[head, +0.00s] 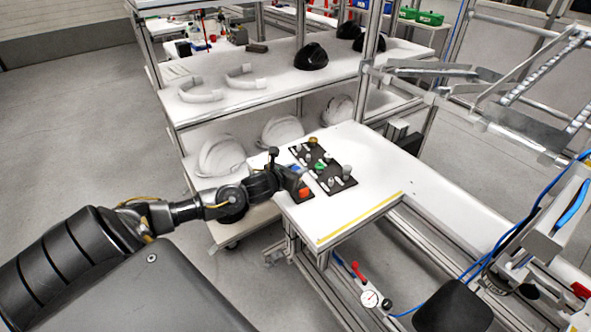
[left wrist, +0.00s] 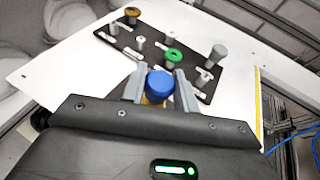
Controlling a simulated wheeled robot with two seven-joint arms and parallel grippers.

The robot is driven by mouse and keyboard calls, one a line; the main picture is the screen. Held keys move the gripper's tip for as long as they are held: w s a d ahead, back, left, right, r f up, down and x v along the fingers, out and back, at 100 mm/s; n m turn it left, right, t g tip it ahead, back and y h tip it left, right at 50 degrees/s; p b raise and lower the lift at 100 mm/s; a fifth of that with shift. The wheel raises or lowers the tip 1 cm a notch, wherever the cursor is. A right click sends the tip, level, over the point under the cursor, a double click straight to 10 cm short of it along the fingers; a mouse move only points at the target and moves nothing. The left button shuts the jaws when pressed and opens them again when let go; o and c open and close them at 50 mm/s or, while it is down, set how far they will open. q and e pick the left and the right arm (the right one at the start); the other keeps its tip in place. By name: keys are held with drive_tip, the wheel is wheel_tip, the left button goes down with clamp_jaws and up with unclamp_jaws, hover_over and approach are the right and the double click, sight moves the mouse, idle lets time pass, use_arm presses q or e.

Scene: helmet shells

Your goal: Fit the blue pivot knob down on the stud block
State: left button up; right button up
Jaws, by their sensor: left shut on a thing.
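The blue pivot knob (left wrist: 159,84) sits between the two grey fingers of my left gripper (left wrist: 159,76), which is shut on it. Something yellow shows just under the knob. In the head view my left gripper (head: 291,177) is at the near left side of the black stud block (head: 338,186), with a bit of the blue knob (head: 296,169) showing. In the left wrist view the stud block (left wrist: 118,41) lies beyond the fingers, with several pale studs, a green knob (left wrist: 173,55), a brass knob (left wrist: 132,12) and a grey knob (left wrist: 218,52). My right gripper is not in view.
The white table (head: 372,165) has free room right of the block and a yellow strip (head: 360,218) along its front edge. A red-orange piece (head: 304,192) is close beside my left gripper. A shelf with helmet shells (head: 220,158) stands behind.

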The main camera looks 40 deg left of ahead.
use_arm(q)
drive_tip(key=shift+f+b, duration=0.6)
drive_tip(key=shift+f, duration=0.15)
drive_tip(key=o, duration=1)
drive_tip(key=shift+s, duration=0.1)
drive_tip(key=shift+b+v, duration=1.15)
drive_tip(key=shift+v, duration=4.2)
